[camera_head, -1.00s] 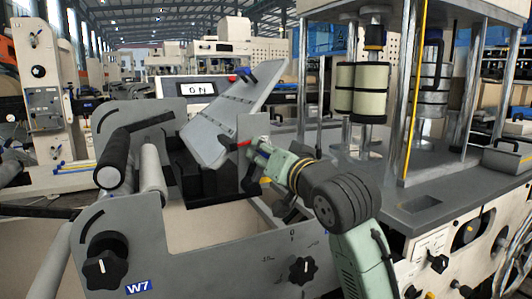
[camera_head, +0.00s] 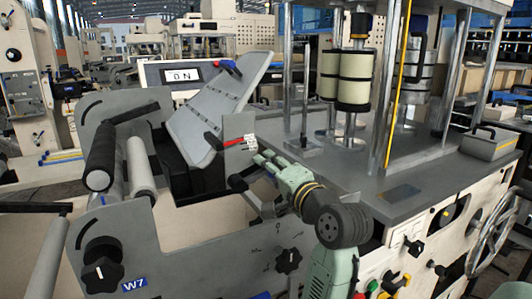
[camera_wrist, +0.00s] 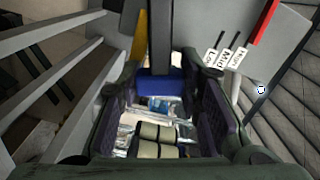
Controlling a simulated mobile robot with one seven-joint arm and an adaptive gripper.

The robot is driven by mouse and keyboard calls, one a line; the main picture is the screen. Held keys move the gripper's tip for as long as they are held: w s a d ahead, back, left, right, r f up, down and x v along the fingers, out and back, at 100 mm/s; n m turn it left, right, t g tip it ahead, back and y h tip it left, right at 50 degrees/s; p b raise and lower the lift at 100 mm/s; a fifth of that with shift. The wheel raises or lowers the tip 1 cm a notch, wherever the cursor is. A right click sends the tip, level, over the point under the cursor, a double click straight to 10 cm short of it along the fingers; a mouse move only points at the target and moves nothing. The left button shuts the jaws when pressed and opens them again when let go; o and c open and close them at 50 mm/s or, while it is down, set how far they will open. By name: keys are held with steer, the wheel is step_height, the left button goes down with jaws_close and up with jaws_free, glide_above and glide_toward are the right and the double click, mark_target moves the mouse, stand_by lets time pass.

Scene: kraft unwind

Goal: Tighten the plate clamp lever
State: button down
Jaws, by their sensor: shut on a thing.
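In the wrist view, the plate clamp lever appears as a dark bar (camera_wrist: 160,35) with a blue end block (camera_wrist: 168,86). My gripper (camera_wrist: 165,112) has a finger on each side of this blue end and is shut on it. In the head view, my gripper (camera_head: 262,163) is just right of a small grey upright plate (camera_head: 236,157), and its fingers hide most of what they hold. A dark bar (camera_head: 238,183) shows beside the fingers. Tags reading Lo, Mid and High (camera_wrist: 223,57) hang near a red bar (camera_wrist: 265,20).
A black roller (camera_head: 100,160) and pale roller (camera_head: 141,165) lie left. Steel columns with cream cylinders (camera_head: 354,78) rise right. A black knob (camera_head: 288,261) is below.

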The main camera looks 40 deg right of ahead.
steer(key=shift+d+f+m+p, duration=0.2)
steer(key=shift+f+m+p, duration=1.1)
steer(key=shift+m, duration=0.6)
steer(key=shift+f, duration=0.15)
steer(key=c, duration=1.1)
jaws_free()
steer(key=shift+s, duration=0.1)
steer(key=v, duration=1.2)
steer(key=shift+s, duration=0.1)
